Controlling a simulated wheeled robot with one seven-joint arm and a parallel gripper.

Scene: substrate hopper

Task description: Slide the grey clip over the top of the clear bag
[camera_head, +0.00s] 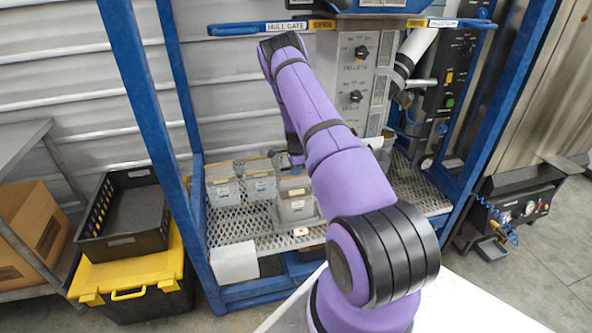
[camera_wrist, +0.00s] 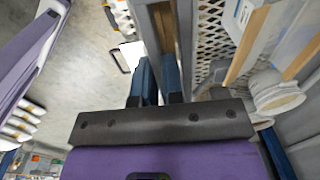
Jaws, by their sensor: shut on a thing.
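My gripper (camera_wrist: 159,82) points down, with its two blue fingers close together in the wrist view. It is shut on what looks like the grey clip (camera_wrist: 184,45), a long narrow grey piece running away from the fingertips. A tan strip (camera_wrist: 166,30) shows alongside the grey piece; I cannot tell whether the clip is around it or beside it. In the head view my gripper (camera_head: 294,163) is over the clear bag (camera_head: 296,207), which stands upright on the mesh shelf with a tan top edge. My arm and gripper hide part of this area, and the clip is not clear there.
More clear bags with tan tops (camera_head: 222,192) stand to the left on the mesh shelf (camera_head: 235,225). Blue frame posts (camera_head: 150,100) flank the shelf. A control box (camera_head: 357,75) stands behind. A black crate (camera_head: 128,212) sits on a yellow-lidded bin at the left.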

